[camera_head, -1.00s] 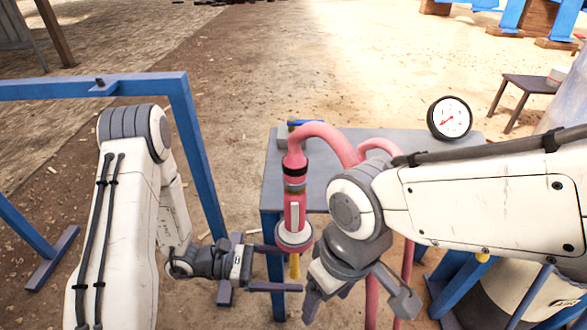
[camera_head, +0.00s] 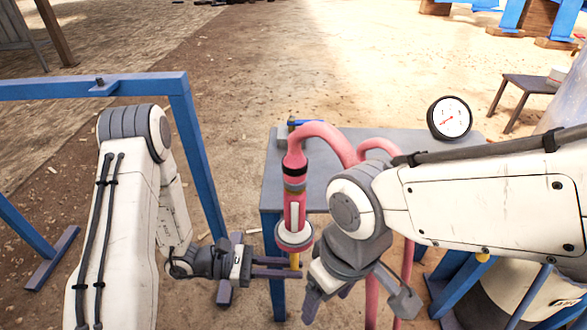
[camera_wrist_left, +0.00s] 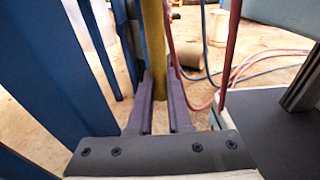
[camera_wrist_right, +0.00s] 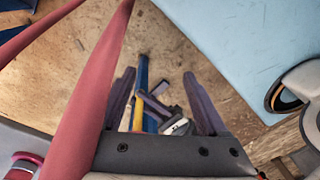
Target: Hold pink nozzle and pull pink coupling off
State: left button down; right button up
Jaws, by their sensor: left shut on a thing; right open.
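The pink nozzle (camera_head: 294,215) hangs upright beside the grey table. It has a pale strip on its side, a white-rimmed flange and a yellow rod below. The pink coupling (camera_head: 295,160), with a dark band, joins its top to a pink hose. My left gripper (camera_head: 297,267) is shut on the yellow rod just under the flange. The left wrist view shows the yellow rod (camera_wrist_left: 155,50) between its fingers. My right gripper (camera_head: 325,302) is open, low and just right of the rod. In the right wrist view its jaws (camera_wrist_right: 165,95) are spread and empty.
The grey table (camera_head: 330,195) stands behind the nozzle, with a blue-handled valve (camera_head: 305,123) and a round gauge (camera_head: 450,118). Pink hoses (camera_wrist_right: 92,95) run close past my right gripper. A blue frame (camera_head: 195,150) stands near my left arm.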

jog(key=shift+c, duration=0.3)
notch_tip(320, 180, up, 24)
jog(key=r+m, duration=0.1)
jog(key=m, duration=0.6)
send_over(295, 150)
jog(key=shift+s+a+f+h, duration=0.1)
jog(key=shift+s+f+h, duration=0.2)
jog(key=shift+h, duration=0.1)
jog(key=shift+w+r, duration=0.25)
jog(key=shift+r, duration=0.15)
jog(key=shift+f, duration=4.55)
